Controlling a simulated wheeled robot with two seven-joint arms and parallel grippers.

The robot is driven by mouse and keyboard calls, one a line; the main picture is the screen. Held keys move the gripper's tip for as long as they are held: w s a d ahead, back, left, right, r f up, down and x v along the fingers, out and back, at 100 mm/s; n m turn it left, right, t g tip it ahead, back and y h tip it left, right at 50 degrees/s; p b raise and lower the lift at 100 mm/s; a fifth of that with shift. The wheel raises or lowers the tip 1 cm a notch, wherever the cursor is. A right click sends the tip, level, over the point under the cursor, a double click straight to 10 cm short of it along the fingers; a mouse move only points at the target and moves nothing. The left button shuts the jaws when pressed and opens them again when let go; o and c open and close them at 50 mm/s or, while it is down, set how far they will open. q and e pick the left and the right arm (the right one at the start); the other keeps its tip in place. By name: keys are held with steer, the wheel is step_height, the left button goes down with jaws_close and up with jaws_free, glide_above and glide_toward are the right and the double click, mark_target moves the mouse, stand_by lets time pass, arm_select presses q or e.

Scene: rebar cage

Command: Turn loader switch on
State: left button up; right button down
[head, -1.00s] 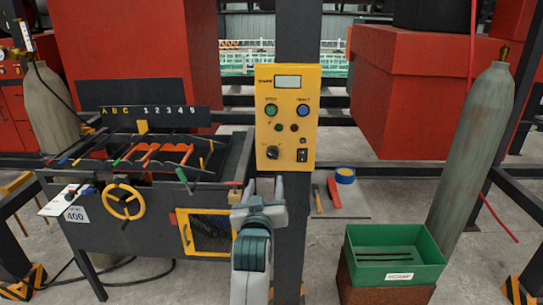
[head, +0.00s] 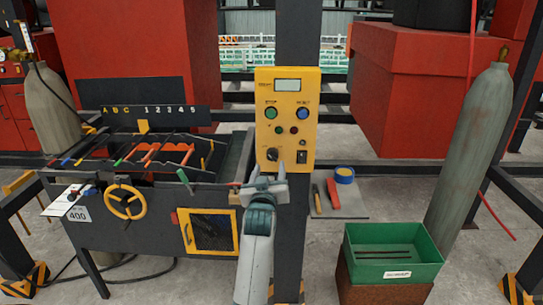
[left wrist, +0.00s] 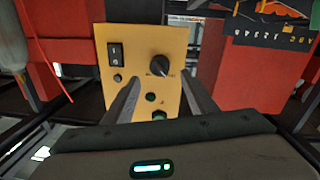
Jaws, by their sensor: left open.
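A yellow control panel (head: 287,92) is fixed upright to a dark post. At its lower left is a black rotary knob (head: 272,153), and at its lower right a black rocker switch (head: 302,156); I cannot read which is the loader switch. My left gripper (head: 269,175) is open and empty, just below the knob in the head view. In the left wrist view the panel (left wrist: 140,38) appears upside down. There my left gripper (left wrist: 161,80) has its fingers spread either side of the knob (left wrist: 159,67), with the rocker switch (left wrist: 115,52) to the left. Contact cannot be told.
A dark workbench (head: 150,215) with a yellow handwheel (head: 124,202) stands left of the post. A green bin (head: 393,256) stands right, near a gas cylinder (head: 474,150).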

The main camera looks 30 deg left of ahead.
mark_target(271, 158)
arm_select(q)
steer(key=p+x, duration=0.1)
steer(key=x, duration=0.6)
steer(key=shift+w+a+p, duration=0.1)
steer(key=shift+w+p, duration=0.05)
steer(key=shift+p, duration=0.2)
steer(key=c, duration=1.1)
